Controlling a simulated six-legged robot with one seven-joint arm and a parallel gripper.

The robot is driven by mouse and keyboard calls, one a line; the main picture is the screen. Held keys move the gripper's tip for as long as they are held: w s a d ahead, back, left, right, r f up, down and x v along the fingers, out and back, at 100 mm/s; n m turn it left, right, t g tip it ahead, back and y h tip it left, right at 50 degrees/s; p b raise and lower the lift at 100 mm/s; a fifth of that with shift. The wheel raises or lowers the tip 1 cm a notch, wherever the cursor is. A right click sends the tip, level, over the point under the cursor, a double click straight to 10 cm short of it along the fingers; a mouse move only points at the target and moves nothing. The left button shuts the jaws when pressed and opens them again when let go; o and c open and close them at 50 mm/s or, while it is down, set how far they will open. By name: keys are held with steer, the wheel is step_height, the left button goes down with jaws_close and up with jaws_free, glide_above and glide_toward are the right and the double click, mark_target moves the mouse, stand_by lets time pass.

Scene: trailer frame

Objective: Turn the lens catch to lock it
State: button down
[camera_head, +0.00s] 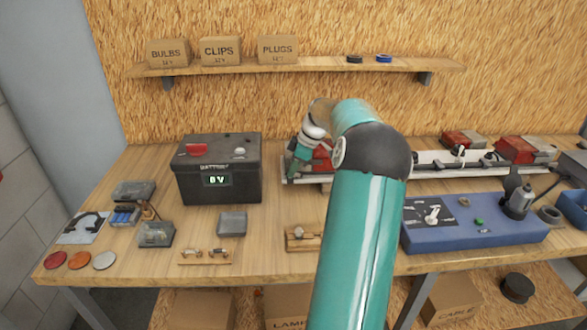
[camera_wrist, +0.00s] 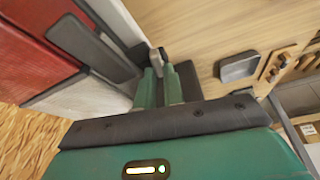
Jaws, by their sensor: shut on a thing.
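In the wrist view my gripper (camera_wrist: 160,70) has its two teal fingers shut on a small grey lever, the lens catch (camera_wrist: 154,58), beside the lamp. The lamp has a red lens (camera_wrist: 35,55) and a whitish section (camera_wrist: 82,104) to the left of the fingers, with a dark bar along its edge. The catch's exact angle is hard to judge. In the head view my gripper (camera_head: 292,172) is at the left end of the trailer frame (camera_head: 430,158), next to the red lens (camera_head: 322,156). My arm covers much of that lamp, and the catch is hidden there.
The black battery box (camera_head: 218,180) stands left of the lamp. A blue panel (camera_head: 475,235) with switches is at the right. A grey tray (camera_head: 232,223) and small wooden holders (camera_head: 303,237) lie in front. A shelf (camera_head: 310,66) with boxes hangs behind.

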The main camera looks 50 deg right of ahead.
steer(key=shift+d+n+y, duration=0.15)
steer(key=shift+n+y, duration=0.25)
steer(key=shift+n, duration=0.9)
steer(key=shift+g, duration=0.3)
steer(key=c, duration=1.8)
jaws_free()
steer(key=v, duration=1.3)
steer(key=shift+s+d+r, duration=0.15)
steer(key=shift+d+r, duration=0.05)
steer(key=shift+r, duration=0.15)
